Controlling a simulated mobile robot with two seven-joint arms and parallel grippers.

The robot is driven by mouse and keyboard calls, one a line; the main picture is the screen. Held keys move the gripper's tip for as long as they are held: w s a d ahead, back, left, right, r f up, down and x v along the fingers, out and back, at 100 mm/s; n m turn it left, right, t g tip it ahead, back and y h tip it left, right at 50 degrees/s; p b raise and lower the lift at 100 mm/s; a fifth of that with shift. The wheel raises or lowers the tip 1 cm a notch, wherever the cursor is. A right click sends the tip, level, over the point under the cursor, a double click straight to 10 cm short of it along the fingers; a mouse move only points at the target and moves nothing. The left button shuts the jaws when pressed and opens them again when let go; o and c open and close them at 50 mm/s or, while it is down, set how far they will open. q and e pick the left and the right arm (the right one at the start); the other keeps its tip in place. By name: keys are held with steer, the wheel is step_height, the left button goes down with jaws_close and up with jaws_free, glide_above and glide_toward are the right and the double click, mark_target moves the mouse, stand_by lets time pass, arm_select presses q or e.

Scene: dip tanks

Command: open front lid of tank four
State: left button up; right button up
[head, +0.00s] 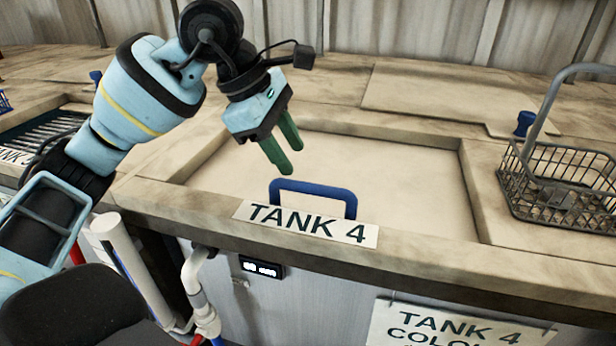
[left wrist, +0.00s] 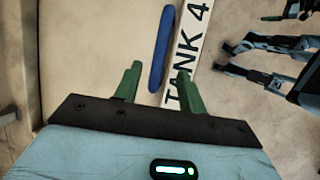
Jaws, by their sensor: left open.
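The front lid of tank four (head: 400,190) is a flat beige panel lying shut in its frame. A blue handle (head: 313,188) stands up at its front edge, just behind the "TANK 4" label (head: 306,222). My left gripper (head: 284,168) has green fingers pointing down, above and slightly behind the handle. It is open and empty. In the left wrist view the blue handle (left wrist: 160,48) lies beyond and between the open fingers (left wrist: 158,82), with the label (left wrist: 188,50) beside it. The fingers look apart from the handle. My right gripper is not in view.
A wire basket (head: 565,185) with a tall handle stands on the counter at the right. A blue knob (head: 525,122) is behind it. White pipes (head: 195,280) run below the counter's front edge.

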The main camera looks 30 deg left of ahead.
mark_target(310, 185)
arm_select(q)
steer(key=shift+x, duration=3.55)
jaws_close()
